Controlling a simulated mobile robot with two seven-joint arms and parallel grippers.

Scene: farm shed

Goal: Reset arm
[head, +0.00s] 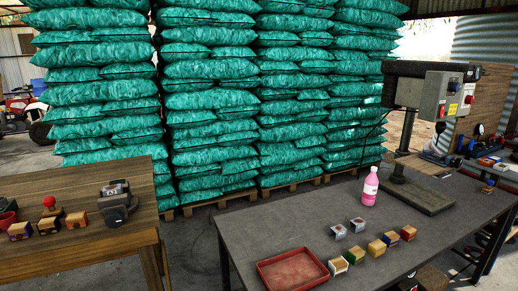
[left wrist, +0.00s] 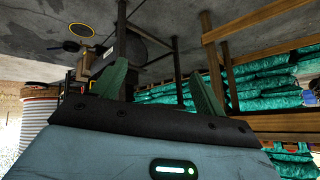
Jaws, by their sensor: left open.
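My left gripper (left wrist: 158,72) shows in the left wrist view with its two dark green fingers spread wide apart. No object shows between the fingers. Beyond them are grey concrete floor, dark legs and wooden beams. The gripper touches nothing that I can see. Neither arm shows in the head view, and my right gripper is in no view.
In the head view a grey table (head: 300,228) bears a red tray (head: 292,270), a pink bottle (head: 370,187), several small boxes and a drill press (head: 440,97). A wooden table (head: 80,190) stands left. Stacked green sacks (head: 210,100) stand behind; floor shows between tables.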

